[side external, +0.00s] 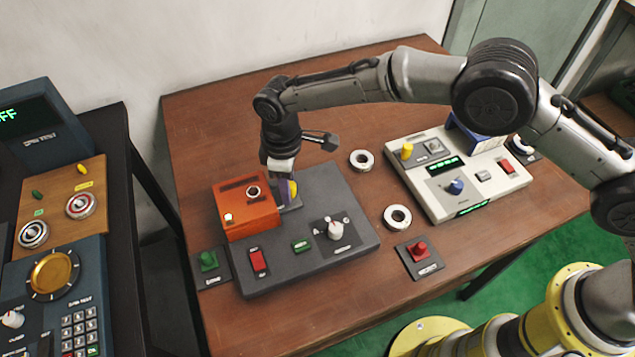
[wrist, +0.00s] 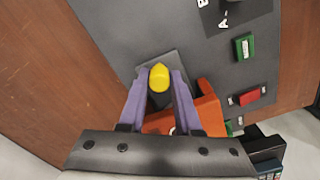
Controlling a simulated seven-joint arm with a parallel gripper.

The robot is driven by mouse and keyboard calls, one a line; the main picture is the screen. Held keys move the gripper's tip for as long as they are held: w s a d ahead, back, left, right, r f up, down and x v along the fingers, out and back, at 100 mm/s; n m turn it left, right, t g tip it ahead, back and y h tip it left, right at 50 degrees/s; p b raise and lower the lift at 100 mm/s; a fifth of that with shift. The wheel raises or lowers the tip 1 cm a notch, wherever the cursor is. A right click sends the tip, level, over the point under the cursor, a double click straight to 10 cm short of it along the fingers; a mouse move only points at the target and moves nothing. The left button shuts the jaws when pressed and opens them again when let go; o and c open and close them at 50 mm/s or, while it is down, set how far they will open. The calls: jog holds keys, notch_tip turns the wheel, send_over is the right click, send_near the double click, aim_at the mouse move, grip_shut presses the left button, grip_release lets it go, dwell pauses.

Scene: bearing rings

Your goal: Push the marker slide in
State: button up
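An orange housing (side external: 245,207) stands on a dark grey panel and also shows in the wrist view (wrist: 207,110). A small grey plate (side external: 297,202) juts out beside it; this looks like the marker slide, and it shows under the fingertips in the wrist view (wrist: 178,61). A yellow-topped dark piece (wrist: 160,78) stands at this plate, with its yellow side also visible in the side view (side external: 294,188). My gripper (wrist: 160,88) points down with its purple fingers on either side of that piece, apparently closed against it. The fingers partly hide where the plate meets the housing.
The dark panel (side external: 285,265) carries a red switch (side external: 258,262), a green button (side external: 301,245) and a white knob (side external: 335,230) in front. A light console (side external: 475,180) stands to the right. Two metal rings (side external: 361,160) (side external: 397,217) lie on the open brown table between them.

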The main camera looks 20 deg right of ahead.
jog(key=shift+o, duration=1.1)
jog(key=shift+s+a+r, duration=0.1)
jog(key=shift+a, duration=0.2)
jog(key=shift+d, duration=0.15)
jog(key=shift+d+r, duration=0.1)
jog(key=shift+r, duration=3.3)
